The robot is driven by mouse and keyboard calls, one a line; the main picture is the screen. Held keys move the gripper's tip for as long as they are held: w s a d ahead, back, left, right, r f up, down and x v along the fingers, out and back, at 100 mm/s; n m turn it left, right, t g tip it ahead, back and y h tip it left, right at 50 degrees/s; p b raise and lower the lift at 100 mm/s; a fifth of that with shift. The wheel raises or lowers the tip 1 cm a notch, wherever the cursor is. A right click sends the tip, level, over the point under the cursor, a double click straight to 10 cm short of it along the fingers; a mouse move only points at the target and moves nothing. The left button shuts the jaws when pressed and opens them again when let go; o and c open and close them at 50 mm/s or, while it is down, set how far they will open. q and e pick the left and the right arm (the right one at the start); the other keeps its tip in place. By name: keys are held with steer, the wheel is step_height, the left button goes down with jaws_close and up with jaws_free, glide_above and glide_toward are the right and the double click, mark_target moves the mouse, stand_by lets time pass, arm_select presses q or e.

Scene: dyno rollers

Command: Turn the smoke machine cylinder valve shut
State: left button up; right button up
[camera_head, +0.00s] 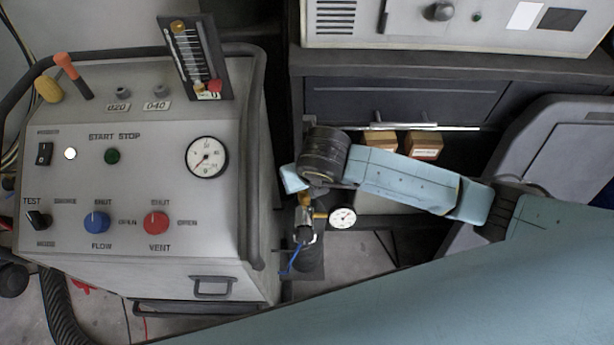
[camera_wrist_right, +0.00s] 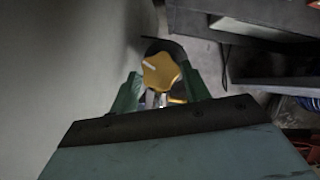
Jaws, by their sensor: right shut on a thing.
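The cylinder valve has a yellow lobed handwheel (camera_wrist_right: 163,66) with a white mark pointing to the left in the right wrist view. My right gripper (camera_wrist_right: 162,82) is shut on this handwheel, one green finger on each side. In the head view my right arm comes in from the right, and its wrist covers the handwheel. Below it show the brass valve body (camera_head: 305,208), a small white gauge (camera_head: 342,217) and the dark cylinder (camera_head: 309,260). My left gripper is in neither view.
The smoke machine (camera_head: 215,225) stands close on the left, with knobs, a large gauge and a black tube rail. A dark cabinet (camera_head: 400,100) with small boxes (camera_head: 424,146) is behind. A grey seat-like panel (camera_head: 555,130) is at the right.

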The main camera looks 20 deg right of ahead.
steer(key=shift+a+m+h, duration=0.15)
steer(key=shift+m+h, duration=0.25)
steer(key=shift+m, duration=0.5)
steer(key=m, duration=0.1)
steer(key=m+h+b, duration=0.1)
steer(key=m, duration=0.1)
steer(key=shift+w+a+m, duration=0.1)
steer(key=shift+a+m, duration=0.05)
steer(key=shift+m, duration=0.15)
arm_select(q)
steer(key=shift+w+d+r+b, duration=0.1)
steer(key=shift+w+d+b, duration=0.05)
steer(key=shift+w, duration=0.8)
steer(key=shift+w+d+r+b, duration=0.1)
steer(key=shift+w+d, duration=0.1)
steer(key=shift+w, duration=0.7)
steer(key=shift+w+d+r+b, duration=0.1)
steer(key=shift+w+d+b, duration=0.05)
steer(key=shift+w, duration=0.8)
arm_select(e)
steer(key=shift+a+m+g+h, duration=0.1)
steer(key=shift+m+g+h, duration=0.5)
steer(key=shift+m, duration=0.9)
steer(key=o, duration=1)
